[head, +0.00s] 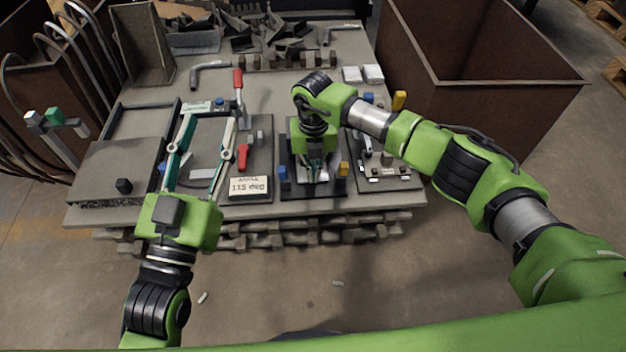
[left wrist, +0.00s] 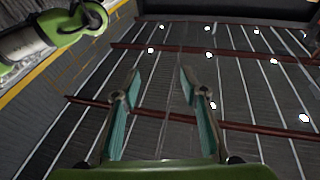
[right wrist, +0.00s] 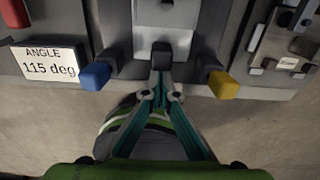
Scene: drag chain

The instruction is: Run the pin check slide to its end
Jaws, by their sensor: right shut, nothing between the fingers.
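The pin check fixture stands near the table's front edge, mostly hidden under my right arm in the head view. In the right wrist view its grey block (right wrist: 168,14) has a dark tab (right wrist: 161,54), apparently the slide's handle, between a blue post (right wrist: 95,76) and a yellow post (right wrist: 222,84). My right gripper (right wrist: 161,82) is shut and empty, pointing at the tab's near end. Its tips look at or against the tab; contact is unclear. My left gripper (head: 208,112) is open and empty over the left of the table; the left wrist view (left wrist: 161,78) shows its fingers apart.
A sign reading 115 deg (head: 249,186) and a red-handled clamp (head: 239,85) are left of the fixture. Another small fixture plate (head: 388,184) is close on the right. A large rusty bin (head: 480,105) stands at right.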

